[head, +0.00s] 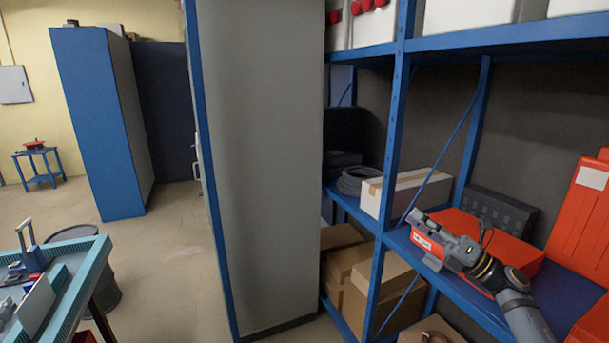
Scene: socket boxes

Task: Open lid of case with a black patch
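An orange-red case (519,264) lies on the blue shelf at the right, with a small white label on its front left. A dark panel with several raised blocks (502,211) stands at its back; I cannot tell whether it is part of the case. My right gripper (424,226) is over the case's front left corner, and my arm hides part of the case. Whether its fingers are open or shut, or touch the case, is unclear. Another orange-red case (582,222) with a white patch is at the far right. No black patch is clearly visible. My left gripper is out of view.
A blue shelf post (392,130) stands just left of my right gripper. A white carton (408,191) and a coiled grey hose (357,181) are behind it. Brown boxes (345,262) fill the lower shelf. A workbench (82,268) is at the left, with open floor between.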

